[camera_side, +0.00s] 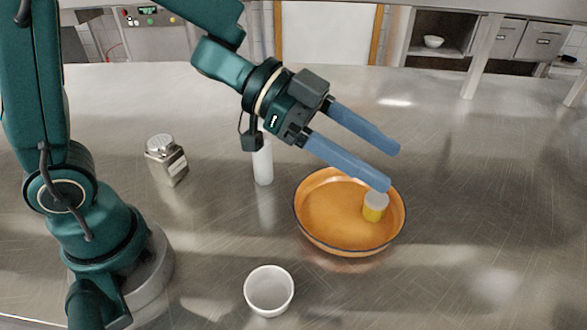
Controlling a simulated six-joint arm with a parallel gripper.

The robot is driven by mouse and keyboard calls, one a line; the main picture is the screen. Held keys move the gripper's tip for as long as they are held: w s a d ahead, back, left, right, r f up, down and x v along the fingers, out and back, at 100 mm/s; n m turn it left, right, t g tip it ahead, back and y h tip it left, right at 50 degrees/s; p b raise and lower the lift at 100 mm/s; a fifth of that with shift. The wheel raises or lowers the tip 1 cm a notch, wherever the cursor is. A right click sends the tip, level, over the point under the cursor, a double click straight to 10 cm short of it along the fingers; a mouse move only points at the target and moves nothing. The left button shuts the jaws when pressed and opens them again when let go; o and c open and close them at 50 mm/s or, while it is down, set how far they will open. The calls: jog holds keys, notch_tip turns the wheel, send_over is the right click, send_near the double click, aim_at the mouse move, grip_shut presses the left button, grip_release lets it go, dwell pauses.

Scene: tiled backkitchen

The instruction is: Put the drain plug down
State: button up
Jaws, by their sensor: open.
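The drain plug appears to be the small yellow piece (373,213) with a pale grey top. It looks upright inside an orange round dish (320,225), toward the dish's right side. My gripper (390,167) is open, with its two long blue fingers pointing down to the right. The nearer fingertip is just above the plug in the picture and slightly overlaps its top edge. The other fingertip is farther back, past the dish's rim. Nothing shows between the fingers. I cannot tell whether the nearer finger touches the plug.
A metal-topped shaker (166,161) stands on the steel counter (480,220) at left. A white upright cylinder (263,166) stands behind the dish's left side, partly hidden by my arm. A white cup (269,291) is at the front. The counter's right side is clear.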

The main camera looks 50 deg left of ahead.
jog(key=s+d+f, duration=0.3)
jog(key=d+f, duration=0.2)
jog(key=d, duration=0.3)
jog(key=w+a+r+n+t+y, duration=0.25)
jog(key=w+a+r+t, duration=0.4)
jog(key=r, duration=0.35)
jog(key=s+a+r+n+t+y, duration=0.1)
jog(key=s+a+r+n+y, duration=0.1)
jog(key=a+n+y, duration=1.05)
jog(key=s+a+f+m+g+h, duration=0.1)
jog(key=s+a+f+g, duration=0.1)
jog(key=s, duration=0.4)
jog(key=s+a+f+g+h, duration=0.1)
jog(key=s+a+f+g, duration=0.2)
jog(key=s+f+g, duration=0.2)
jog(key=s+f, duration=0.1)
jog(key=s, duration=0.1)
jog(key=shift+s+a+f+m, duration=0.25)
jog(key=shift+s+f+m, duration=0.05)
jog(key=shift+f+m, duration=0.1)
